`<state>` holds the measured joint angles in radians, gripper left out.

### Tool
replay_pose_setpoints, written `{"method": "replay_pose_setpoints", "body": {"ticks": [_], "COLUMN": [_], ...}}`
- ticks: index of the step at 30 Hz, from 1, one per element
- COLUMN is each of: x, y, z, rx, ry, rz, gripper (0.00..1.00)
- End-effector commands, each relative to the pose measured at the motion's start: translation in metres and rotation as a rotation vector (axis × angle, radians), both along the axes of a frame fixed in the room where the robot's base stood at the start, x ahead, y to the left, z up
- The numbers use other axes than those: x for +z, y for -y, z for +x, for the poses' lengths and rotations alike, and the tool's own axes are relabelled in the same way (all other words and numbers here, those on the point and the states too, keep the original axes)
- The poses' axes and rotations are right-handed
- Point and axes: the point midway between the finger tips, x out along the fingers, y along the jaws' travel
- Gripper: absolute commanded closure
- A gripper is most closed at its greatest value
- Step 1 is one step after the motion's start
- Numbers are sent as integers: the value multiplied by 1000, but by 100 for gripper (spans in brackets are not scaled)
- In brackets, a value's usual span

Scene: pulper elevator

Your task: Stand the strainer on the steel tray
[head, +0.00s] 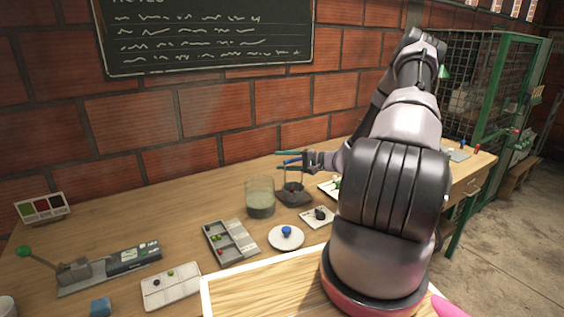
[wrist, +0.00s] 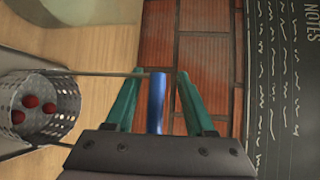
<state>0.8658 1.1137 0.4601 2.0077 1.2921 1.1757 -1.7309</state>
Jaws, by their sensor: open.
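The strainer (head: 292,187) is a small perforated metal basket with a thin stem and a blue handle (head: 292,162). In the wrist view the basket (wrist: 62,95) holds several red fruits. It appears upright on a dark grey tray-like piece (head: 294,199), probably the steel tray; its rim shows in part at the wrist view's lower left (wrist: 12,152). My gripper (head: 285,160) has green fingers and is open. In the wrist view the blue handle (wrist: 156,100) lies between the fingers (wrist: 160,75), with gaps on both sides. The contact under the basket is hard to see.
A glass jar (head: 260,197) stands just left of the strainer. A compartment tray (head: 231,241), a white dish with a blue knob (head: 286,237) and a small square plate (head: 318,216) are nearer. The brick wall (head: 200,120) is close behind.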

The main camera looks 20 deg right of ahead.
Motion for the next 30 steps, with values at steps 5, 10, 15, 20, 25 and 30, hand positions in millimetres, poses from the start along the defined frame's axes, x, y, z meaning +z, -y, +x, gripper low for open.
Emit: {"method": "replay_pose_setpoints", "body": {"ticks": [5,10,15,20,25,30], "x": [5,10,14,16,16,16], "y": [24,50,68,75,76,76], "z": [-20,-43,-59,-66,-67,-67], "rx": [-5,-5,-3,-1,-1,-1], "ry": [-2,0,0,0,-1,0], "rz": [0,-2,-1,0,0,0], "gripper": [46,46,46,46,46,46]}}
